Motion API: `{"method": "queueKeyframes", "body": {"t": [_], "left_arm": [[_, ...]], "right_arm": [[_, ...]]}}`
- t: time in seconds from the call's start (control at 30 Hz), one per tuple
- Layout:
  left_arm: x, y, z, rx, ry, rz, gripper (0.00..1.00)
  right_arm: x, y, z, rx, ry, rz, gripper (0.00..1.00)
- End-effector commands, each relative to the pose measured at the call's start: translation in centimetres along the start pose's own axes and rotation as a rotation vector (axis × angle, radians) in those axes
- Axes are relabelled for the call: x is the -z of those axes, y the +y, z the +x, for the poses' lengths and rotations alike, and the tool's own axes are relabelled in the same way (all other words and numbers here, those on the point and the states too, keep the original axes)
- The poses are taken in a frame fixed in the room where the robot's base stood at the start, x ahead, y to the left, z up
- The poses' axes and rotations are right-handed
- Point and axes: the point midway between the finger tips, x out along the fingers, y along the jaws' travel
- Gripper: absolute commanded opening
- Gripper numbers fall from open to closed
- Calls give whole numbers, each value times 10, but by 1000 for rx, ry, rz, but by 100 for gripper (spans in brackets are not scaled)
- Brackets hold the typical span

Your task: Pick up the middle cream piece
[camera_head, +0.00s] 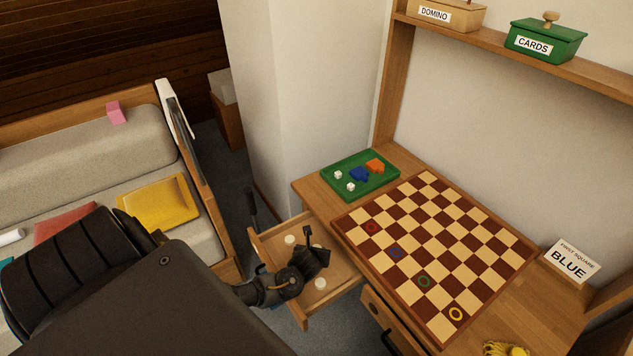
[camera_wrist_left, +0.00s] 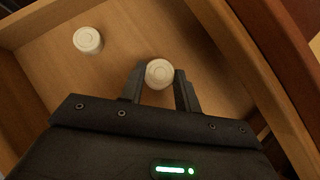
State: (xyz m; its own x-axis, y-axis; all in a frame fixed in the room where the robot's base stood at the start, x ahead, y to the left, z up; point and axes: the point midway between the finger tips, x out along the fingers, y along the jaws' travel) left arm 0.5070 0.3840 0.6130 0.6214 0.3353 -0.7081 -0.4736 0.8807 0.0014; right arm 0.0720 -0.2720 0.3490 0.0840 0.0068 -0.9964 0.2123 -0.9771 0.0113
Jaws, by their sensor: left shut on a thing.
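The open drawer (camera_head: 344,284) holds round cream pieces. One cream piece (camera_head: 290,240) lies toward the back left of the drawer, and another (camera_head: 320,284) lies nearer the front. The middle cream piece (camera_wrist_left: 159,73) is between the fingers of my left gripper (camera_wrist_left: 160,88) in the left wrist view, and the fingers are shut on it. In the head view my left gripper (camera_head: 318,256) is over the drawer and mostly hides this piece. A second cream piece (camera_wrist_left: 88,40) lies apart from the fingers in the left wrist view. My right gripper is not in view.
A checkered board (camera_head: 430,250) with coloured rings lies on the desk beside the drawer. A green tray (camera_head: 385,186) with dice and coloured pieces is behind it. A sign (camera_head: 572,262) reads "FIRST SQUARE BLUE". The drawer walls stand close around my left gripper.

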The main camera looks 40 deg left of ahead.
Motion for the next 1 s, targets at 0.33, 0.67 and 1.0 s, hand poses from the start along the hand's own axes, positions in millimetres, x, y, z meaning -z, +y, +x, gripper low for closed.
{"method": "queueKeyframes", "body": {"t": [0.33,0.67,1.0], "left_arm": [[-5,-9,-102,6,4,2,11],[19,-15,-162,3,2,-1,11],[25,-16,-172,1,-1,0,11]], "right_arm": [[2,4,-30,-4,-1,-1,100],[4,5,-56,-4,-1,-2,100],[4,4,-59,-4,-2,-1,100]]}}
